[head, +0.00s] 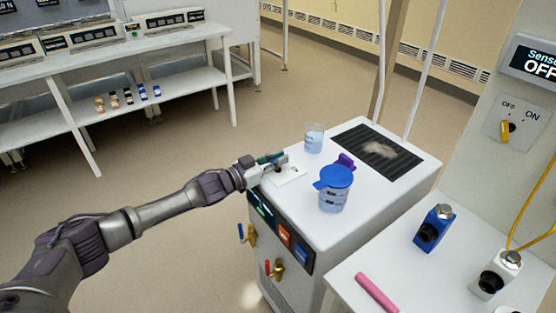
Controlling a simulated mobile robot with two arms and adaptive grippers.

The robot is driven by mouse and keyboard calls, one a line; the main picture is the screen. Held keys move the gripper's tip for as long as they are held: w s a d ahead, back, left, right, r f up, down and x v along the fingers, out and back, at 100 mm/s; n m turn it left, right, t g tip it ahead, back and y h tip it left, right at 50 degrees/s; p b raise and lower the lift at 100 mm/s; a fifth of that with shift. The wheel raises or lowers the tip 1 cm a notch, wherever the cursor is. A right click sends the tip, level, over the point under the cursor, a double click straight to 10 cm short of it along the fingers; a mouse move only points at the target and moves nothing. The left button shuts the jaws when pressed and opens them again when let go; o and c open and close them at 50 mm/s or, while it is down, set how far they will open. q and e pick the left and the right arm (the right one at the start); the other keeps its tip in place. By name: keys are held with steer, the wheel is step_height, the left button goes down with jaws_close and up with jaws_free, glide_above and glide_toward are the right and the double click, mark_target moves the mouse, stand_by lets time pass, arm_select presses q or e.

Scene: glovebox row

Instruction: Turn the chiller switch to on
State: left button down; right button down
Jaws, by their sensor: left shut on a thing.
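The chiller (345,232) is a white cabinet in the middle of the head view, with a dark display panel on its front. A small white switch plate (290,178) lies on the left part of its top. My left gripper (280,162) is at this plate, shut on what appears to be the chiller switch. The fingers largely hide the switch, so its on or off position cannot be read. My right gripper is not in view.
A clear beaker (314,138), a blue-lidded jug (335,188) and a purple object (345,161) stand close by on the chiller top. A yellow OFF/ON knob (505,130) is on the right wall panel. A side table holds a pink rod (377,292) and a blue device (434,228).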

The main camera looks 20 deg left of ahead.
arm_select(q)
steer(key=c, duration=1.2)
jaws_free()
steer(key=shift+s, duration=0.1)
steer(key=v, duration=1.1)
steer(key=shift+s+a, duration=0.3)
